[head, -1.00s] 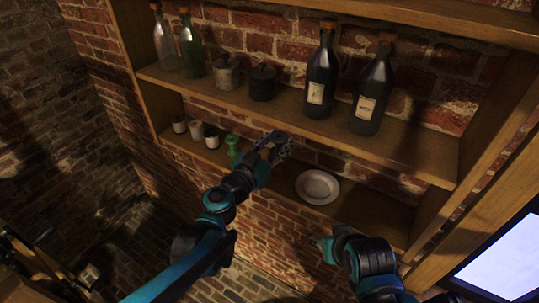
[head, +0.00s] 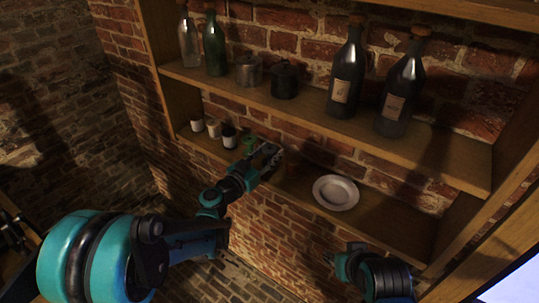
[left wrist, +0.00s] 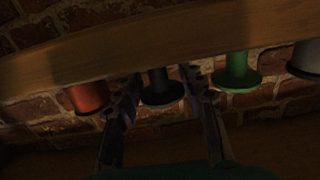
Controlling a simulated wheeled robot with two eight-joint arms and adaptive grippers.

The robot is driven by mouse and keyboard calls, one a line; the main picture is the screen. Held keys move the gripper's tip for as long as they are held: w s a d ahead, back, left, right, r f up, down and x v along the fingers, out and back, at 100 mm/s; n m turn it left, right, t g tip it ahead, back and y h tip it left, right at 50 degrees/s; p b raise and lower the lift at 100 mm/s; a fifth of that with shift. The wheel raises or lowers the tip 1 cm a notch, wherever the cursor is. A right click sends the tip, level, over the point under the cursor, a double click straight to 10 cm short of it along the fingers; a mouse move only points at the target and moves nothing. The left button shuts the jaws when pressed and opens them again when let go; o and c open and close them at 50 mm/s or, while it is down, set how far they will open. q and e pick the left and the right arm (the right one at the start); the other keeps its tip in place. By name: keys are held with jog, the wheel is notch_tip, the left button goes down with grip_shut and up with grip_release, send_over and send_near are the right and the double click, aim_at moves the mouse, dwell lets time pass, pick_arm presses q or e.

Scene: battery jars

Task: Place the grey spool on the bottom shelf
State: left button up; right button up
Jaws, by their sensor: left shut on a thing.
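My left gripper (head: 274,158) is at the bottom shelf (head: 305,172), just right of the green spool (head: 249,143). The left wrist view looks upside down. There the fingers (left wrist: 158,92) are on both sides of a dark grey spool (left wrist: 158,88), shut on it. A red-orange spool (left wrist: 88,97) and the green spool (left wrist: 238,75) flank it. The grey spool is at the shelf; I cannot tell whether it touches the board. In the head view the gripper hides it. My right gripper (head: 337,262) is low, in front of the shelves; its jaws are unclear.
The upper shelf (head: 310,108) holds bottles (head: 345,80) and dark pots (head: 284,80). A bright screen (head: 518,282) is lower right.

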pick_arm(q)
jog(key=shift+s+r, duration=0.1)
jog(key=o, duration=0.6)
jog(key=shift+f, duration=0.25)
jog(key=o, duration=0.4)
jog(key=shift+r, duration=0.1)
jog(key=shift+r, duration=0.1)
